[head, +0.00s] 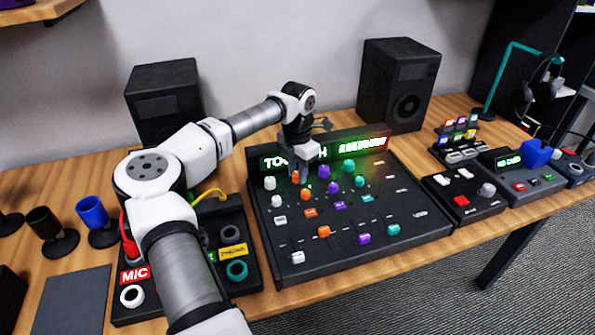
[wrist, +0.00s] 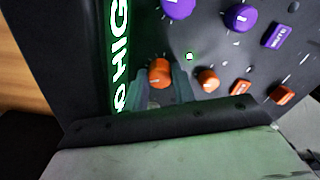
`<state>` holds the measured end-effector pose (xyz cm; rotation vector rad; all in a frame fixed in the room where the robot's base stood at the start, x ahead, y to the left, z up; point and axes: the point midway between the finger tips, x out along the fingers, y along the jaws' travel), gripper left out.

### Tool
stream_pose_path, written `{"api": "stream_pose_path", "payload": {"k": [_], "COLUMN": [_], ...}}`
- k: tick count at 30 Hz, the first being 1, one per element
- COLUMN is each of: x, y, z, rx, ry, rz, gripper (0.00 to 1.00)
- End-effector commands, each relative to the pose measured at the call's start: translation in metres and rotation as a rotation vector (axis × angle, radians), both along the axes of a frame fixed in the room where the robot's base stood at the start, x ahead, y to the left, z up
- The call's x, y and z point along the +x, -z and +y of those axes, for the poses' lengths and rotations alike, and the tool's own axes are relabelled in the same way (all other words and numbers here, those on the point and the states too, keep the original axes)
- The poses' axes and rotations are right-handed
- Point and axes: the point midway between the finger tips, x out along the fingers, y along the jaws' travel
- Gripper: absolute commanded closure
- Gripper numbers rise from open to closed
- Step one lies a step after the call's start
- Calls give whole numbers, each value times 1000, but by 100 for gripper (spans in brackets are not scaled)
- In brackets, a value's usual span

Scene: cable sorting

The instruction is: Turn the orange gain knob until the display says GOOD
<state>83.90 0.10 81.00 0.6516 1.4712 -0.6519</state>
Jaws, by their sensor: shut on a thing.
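The mixer (head: 290,245) is a dark sloped panel with rows of coloured knobs and faders. Its display (head: 268,161) glows along the top edge; my gripper hides the middle, leaving "TOO" and a final "H". In the wrist view the display (wrist: 121,50) reads "HIGH" with a letter before it. The orange gain knob (wrist: 160,73) sits between my fingers, at the top of the orange column. My gripper (wrist: 161,79) is shut on it, pointing down at the panel; it also shows in the head view (head: 296,172).
A second orange knob (wrist: 207,78) is close beside the fingers. Purple knobs (wrist: 240,17) are in the neighbouring column. A cable board (head: 238,292) stands left of the mixer, small control boxes (head: 462,195) to its right. Speakers (head: 398,85) stand behind.

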Motion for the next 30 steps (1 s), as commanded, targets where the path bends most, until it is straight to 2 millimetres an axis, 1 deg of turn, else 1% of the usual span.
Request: {"api": "stream_pose_path", "payload": {"k": [5,6,7,8,16,20,23,30], "x": [0,0,0,0,0,1,1,1], "y": [0,0,-1,0,-1,-11,-28,-84], "z": [0,0,0,0,0,0,0,0], "rx": [0,0,0,0,0,1,1,0], "ry": [2,2,2,3,3,3,4,2], "rz": [0,0,0,0,0,-2,-4,-5], "gripper": [97,70,66,65,65,65,65,65]}}
